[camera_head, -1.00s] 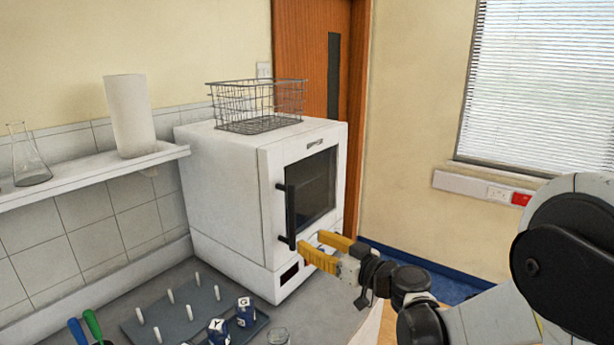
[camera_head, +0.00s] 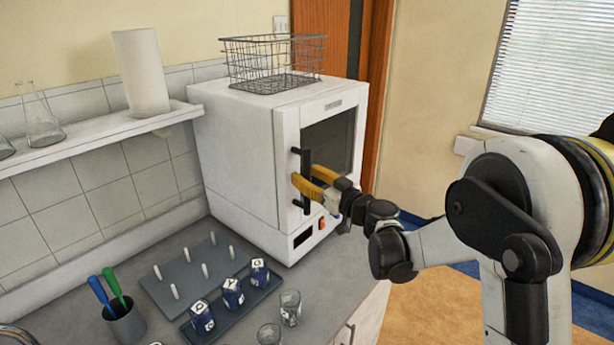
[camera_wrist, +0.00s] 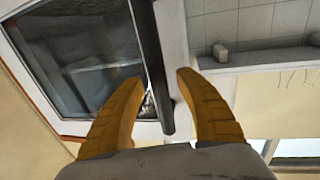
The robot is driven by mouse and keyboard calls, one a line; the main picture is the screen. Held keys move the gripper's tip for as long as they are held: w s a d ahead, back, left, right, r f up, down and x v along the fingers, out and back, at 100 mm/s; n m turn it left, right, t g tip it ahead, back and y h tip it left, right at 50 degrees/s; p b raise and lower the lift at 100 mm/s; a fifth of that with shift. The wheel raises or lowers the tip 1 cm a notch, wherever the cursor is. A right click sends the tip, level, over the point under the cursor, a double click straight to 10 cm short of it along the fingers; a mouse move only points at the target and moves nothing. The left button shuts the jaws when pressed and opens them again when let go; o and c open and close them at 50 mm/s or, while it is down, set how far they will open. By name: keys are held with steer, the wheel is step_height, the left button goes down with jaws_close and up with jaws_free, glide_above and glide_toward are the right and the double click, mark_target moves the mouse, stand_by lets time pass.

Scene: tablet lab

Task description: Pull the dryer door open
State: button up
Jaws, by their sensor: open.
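The dryer (camera_head: 240,160) is a white box on the counter with a dark window in its front door (camera_head: 327,145). The door looks shut. Its black vertical bar handle (camera_head: 306,165) stands near the door's left edge. My gripper (camera_head: 303,175) is open with yellow fingers, one on each side of the handle's lower part. In the wrist view the handle (camera_wrist: 152,65) runs between the two open fingertips (camera_wrist: 160,78), with visible gaps to both sides. The dark window (camera_wrist: 75,50) shows at the left there.
A wire basket (camera_head: 272,65) sits on top of the dryer. A pegged rack (camera_head: 190,270), labelled blue bottles (camera_head: 232,293), glass beakers (camera_head: 290,307) and a tool cup (camera_head: 124,322) stand on the counter. A shelf (camera_head: 90,135) holds a paper roll and flasks.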

steer(key=shift+c, duration=0.5)
jaws_close()
